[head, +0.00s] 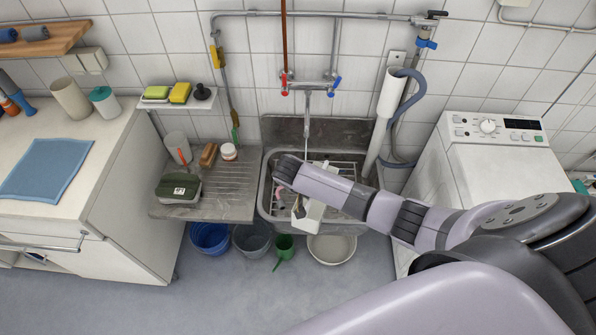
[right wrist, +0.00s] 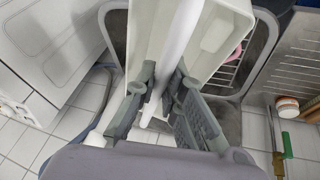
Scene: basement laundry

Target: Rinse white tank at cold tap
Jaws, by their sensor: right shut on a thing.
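The white tank (head: 312,216) is over the sink basin, partly hidden by my right arm in the head view. My right gripper (right wrist: 165,85) is shut on the tank, with a pale bar between its fingers. The open, off-white inside of the tank (right wrist: 226,35) shows in the right wrist view. The wall tap (head: 307,89) has a red handle (head: 284,86) and a blue handle (head: 336,84). A thin pale stream (head: 307,118) drops from its spout behind my arm; where it lands is hidden. My left gripper is out of view.
The metal sink (head: 266,208) holds a wire rack and a pink item (right wrist: 236,52). The drainboard (head: 235,202) at left carries a dark green box (head: 180,189), a brush and a white jar. A standpipe (head: 382,130) and washing machine (head: 500,165) stand at right. Tubs and buckets are below.

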